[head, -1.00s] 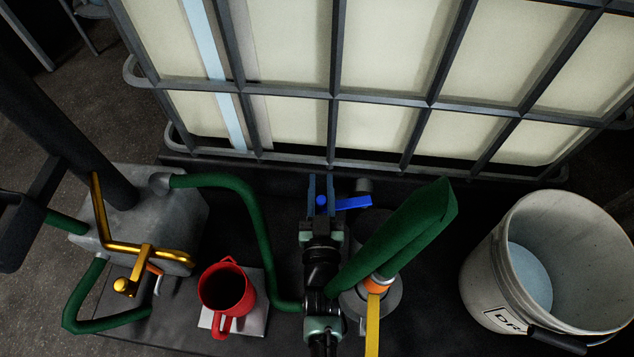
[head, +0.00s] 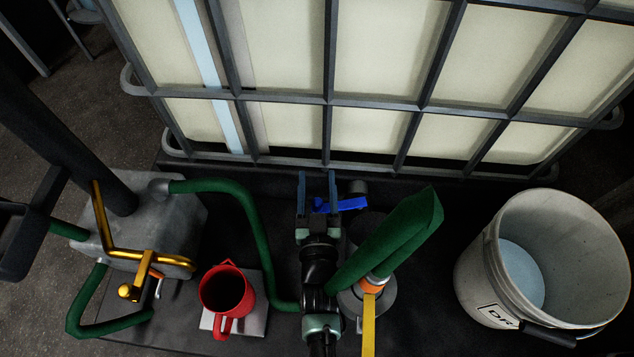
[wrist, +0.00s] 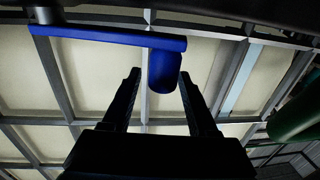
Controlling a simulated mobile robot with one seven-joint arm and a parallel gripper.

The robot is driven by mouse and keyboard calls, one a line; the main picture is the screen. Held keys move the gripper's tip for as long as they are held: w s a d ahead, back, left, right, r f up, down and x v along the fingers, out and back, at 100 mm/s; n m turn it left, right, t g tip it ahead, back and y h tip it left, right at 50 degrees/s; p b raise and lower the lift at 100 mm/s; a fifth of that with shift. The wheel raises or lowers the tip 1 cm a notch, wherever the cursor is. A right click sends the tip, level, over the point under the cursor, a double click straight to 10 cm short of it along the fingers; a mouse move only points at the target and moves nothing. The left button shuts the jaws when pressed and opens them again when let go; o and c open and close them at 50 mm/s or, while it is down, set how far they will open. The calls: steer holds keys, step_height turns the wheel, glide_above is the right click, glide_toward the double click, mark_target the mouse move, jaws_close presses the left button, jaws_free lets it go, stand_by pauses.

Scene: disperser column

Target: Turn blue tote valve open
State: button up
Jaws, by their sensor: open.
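The blue valve handle (head: 350,204) is a flat bar at the foot of the caged tote (head: 380,130). In the head view its right end is beside a dark fitting, and its left part reaches behind my right finger. My gripper (head: 318,184) is open around the handle's left end. In the wrist view the blue bar (wrist: 90,37) runs across the top, and a rounded blue knob (wrist: 163,72) hangs from its right end between my two open fingers (wrist: 158,82), nearer the right one. Whether a finger touches it I cannot tell.
A green hose (head: 390,235) with an orange collar stands close right of my arm. A red jug (head: 227,290) stands on a pale plate at left, beside another green hose (head: 255,215). A white bucket (head: 480,265) is at right. A yellow crank (head: 130,248) is at far left.

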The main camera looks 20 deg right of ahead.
step_height(320, 180, up, 8)
steer(key=p, duration=0.4)
steer(key=shift+f, duration=0.25)
